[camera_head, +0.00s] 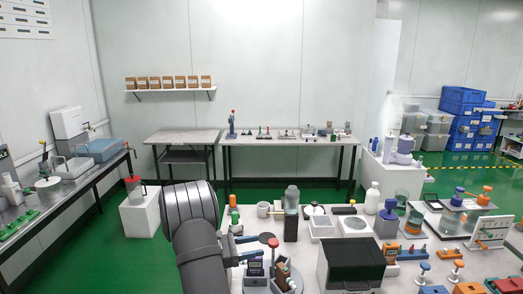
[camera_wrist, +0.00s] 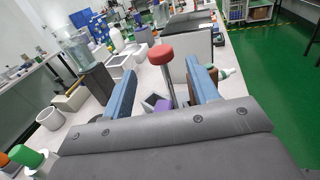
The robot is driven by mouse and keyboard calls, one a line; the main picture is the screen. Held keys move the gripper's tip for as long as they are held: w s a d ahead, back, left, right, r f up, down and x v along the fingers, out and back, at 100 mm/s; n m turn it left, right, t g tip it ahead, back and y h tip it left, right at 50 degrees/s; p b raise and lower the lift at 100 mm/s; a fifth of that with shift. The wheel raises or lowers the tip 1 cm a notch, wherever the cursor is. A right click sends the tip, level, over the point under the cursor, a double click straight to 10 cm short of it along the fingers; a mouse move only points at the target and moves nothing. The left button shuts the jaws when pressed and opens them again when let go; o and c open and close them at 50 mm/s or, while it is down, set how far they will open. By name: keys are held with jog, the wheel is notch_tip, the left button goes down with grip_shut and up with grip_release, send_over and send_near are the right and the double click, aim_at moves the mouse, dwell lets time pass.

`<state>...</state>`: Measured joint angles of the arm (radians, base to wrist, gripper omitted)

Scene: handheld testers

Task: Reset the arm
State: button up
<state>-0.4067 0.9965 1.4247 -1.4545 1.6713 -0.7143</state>
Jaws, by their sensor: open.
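My arm rises at the bottom centre of the head view, and my gripper (camera_head: 252,246) points right, over the near left part of the crowded table. In the wrist view my gripper (camera_wrist: 162,68) shows two blue fingers well apart, with nothing clamped between them. A red-topped post (camera_wrist: 161,54) appears between the fingers in the picture; its red top also shows in the head view (camera_head: 273,242). Handheld testers (camera_head: 255,268) stand close below the gripper on a round grey stand, partly hidden. A purple item (camera_wrist: 163,104) shows low between the fingers.
A black box (camera_head: 350,268) stands right of the gripper. Behind are a clear container on a dark block (camera_head: 291,225), a white tray (camera_head: 322,229), a white mug (camera_head: 263,210) and a white bottle (camera_head: 372,198). Orange and blue devices crowd the right. Green floor is open beyond.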

jog(key=v, duration=1)
jog(key=shift+a, duration=0.3)
jog(key=s+d+f+m+g+y, duration=0.1)
jog(key=s+f+g+y, duration=0.3)
jog(key=s, duration=0.7)
jog(key=s+d+f+m+g+y, duration=0.1)
jog(key=s+f+g+y, duration=0.3)
jog(key=s+f+g, duration=0.4)
jog(key=s+d+g, duration=0.1)
jog(key=s+g, duration=0.1)
jog(key=s, duration=0.1)
jog(key=shift+d+f, duration=0.2)
jog(key=shift+d, duration=0.2)
